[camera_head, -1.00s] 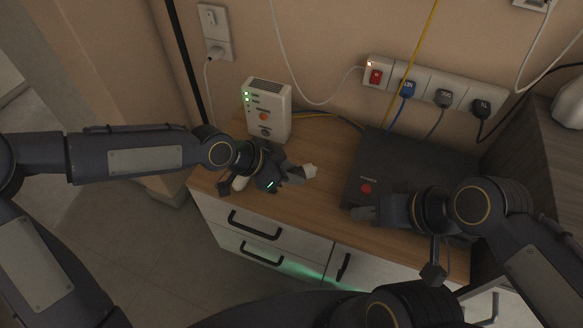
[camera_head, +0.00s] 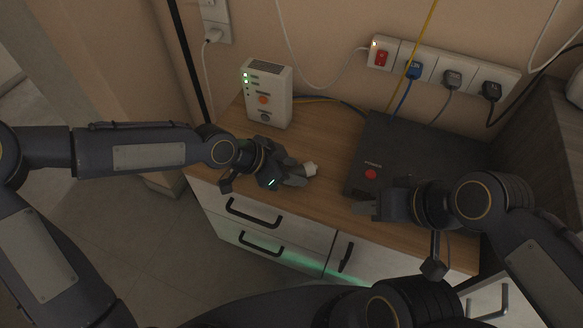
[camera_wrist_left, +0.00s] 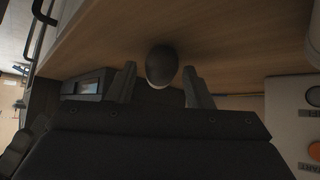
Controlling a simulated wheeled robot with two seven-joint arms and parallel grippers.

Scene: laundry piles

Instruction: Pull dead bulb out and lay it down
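My left gripper (camera_head: 300,175) is above the left part of the wooden top. A small pale rounded thing, seemingly the bulb (camera_head: 311,168), sticks out at its fingertips. In the left wrist view the bulb (camera_wrist_left: 162,66) appears as a dark rounded shape with a light lower rim, between the two fingers. It appears gripped, though finger contact is not clear. No lamp socket is recognisable. My right gripper (camera_head: 364,209) is over the front edge of the black box (camera_head: 400,150); its finger gap is too small to tell.
A white unit (camera_head: 267,90) with green lights and an orange button stands at the back left. A power strip (camera_head: 440,68) with several plugs is on the wall. The wooden top (camera_head: 325,143) has free room between the white unit and black box. Drawers (camera_head: 275,235) are below.

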